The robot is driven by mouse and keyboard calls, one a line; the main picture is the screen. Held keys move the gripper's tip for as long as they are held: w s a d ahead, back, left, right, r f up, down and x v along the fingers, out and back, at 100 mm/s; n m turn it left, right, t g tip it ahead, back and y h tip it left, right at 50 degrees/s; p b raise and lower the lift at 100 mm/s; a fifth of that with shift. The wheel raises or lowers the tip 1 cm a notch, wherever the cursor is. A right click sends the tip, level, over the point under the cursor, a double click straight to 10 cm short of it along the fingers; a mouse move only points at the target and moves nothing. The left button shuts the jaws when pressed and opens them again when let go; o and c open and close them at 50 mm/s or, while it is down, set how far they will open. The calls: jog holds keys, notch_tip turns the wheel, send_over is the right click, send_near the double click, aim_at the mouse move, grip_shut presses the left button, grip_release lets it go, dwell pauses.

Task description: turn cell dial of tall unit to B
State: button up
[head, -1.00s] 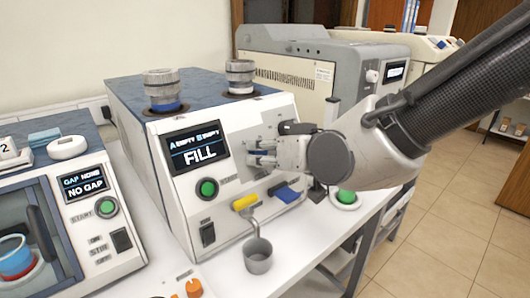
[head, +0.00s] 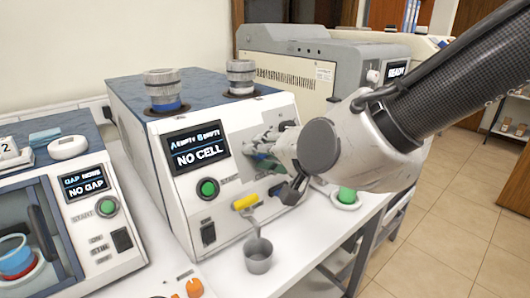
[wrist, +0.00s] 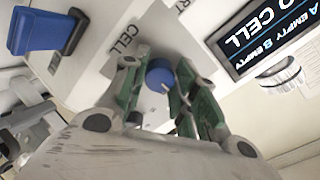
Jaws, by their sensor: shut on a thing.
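The tall unit (head: 215,205) is a white bench machine with a blue-grey top. Its screen (head: 195,148) reads A EMPTY, B EMPTY, NO CELL. The cell dial (wrist: 161,74) is a small blue knob with a pale mark, beside the printed word CELL in the wrist view. My gripper (wrist: 155,82) is shut on the dial, with one green-padded finger on each side of it. In the head view my gripper (head: 262,148) is against the front panel, right of the screen, and hides the dial. Which letter the mark points at cannot be read.
Below my gripper are a yellow-handled spout (head: 246,202) and a blue lever, which shows in the wrist view (wrist: 42,32). A grey cup (head: 258,256) stands under the spout. Another unit (head: 80,225) stands at left, and a larger grey machine (head: 300,70) behind.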

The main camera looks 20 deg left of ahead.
jog(key=m, duration=0.6)
jog(key=shift+m+h, duration=0.3)
jog(key=shift+m, duration=0.1)
dwell(0.4)
jog(key=o, duration=1)
jog(key=v, duration=1.2)
jog(key=shift+s+f, duration=0.1)
